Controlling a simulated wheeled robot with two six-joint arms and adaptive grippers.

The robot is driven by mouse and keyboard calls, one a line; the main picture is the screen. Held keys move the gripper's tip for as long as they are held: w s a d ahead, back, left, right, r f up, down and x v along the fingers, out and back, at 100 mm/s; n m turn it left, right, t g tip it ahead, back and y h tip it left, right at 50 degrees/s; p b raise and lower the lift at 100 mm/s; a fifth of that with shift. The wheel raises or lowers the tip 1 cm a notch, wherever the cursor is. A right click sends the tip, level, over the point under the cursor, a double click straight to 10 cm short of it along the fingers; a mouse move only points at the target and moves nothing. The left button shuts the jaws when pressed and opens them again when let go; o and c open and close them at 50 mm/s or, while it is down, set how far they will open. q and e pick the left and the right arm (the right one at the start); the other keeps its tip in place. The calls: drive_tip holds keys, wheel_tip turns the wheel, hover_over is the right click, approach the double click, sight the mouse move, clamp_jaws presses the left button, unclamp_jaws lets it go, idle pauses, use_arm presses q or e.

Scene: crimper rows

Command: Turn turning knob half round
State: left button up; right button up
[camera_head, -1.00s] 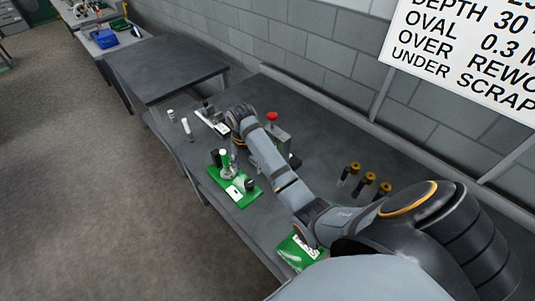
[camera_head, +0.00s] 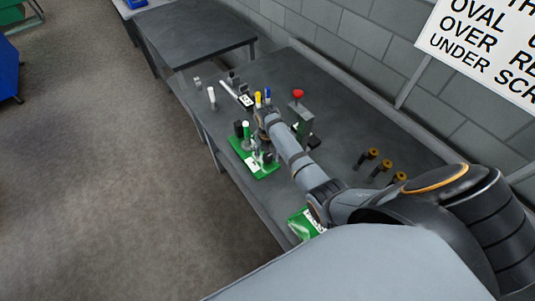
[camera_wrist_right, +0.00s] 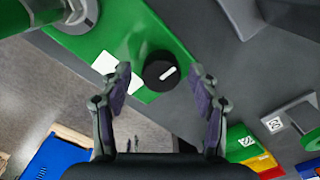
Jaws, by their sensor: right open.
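The turning knob is a round black knob (camera_wrist_right: 160,71) with a white pointer mark, on a green base (camera_wrist_right: 118,35). In the head view the knob (camera_head: 268,157) sits at the right corner of the green base (camera_head: 240,153). My right gripper (camera_wrist_right: 158,79) is open, its fingers on either side of the knob in the picture, with a visible gap to each. I cannot tell its height above the knob. In the head view the gripper is partly hidden below my wrist. My left gripper is not in view.
The green base also bears a white-tipped lever (camera_head: 246,130) and a dark post, close to my gripper. Several brown-topped pegs (camera_head: 372,153) stand to the right. The table's (camera_head: 345,110) back middle is clear.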

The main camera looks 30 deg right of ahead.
drive_tip(key=shift+d, duration=0.1)
drive_tip(key=c, duration=1.2)
drive_tip(key=shift+o, duration=0.2)
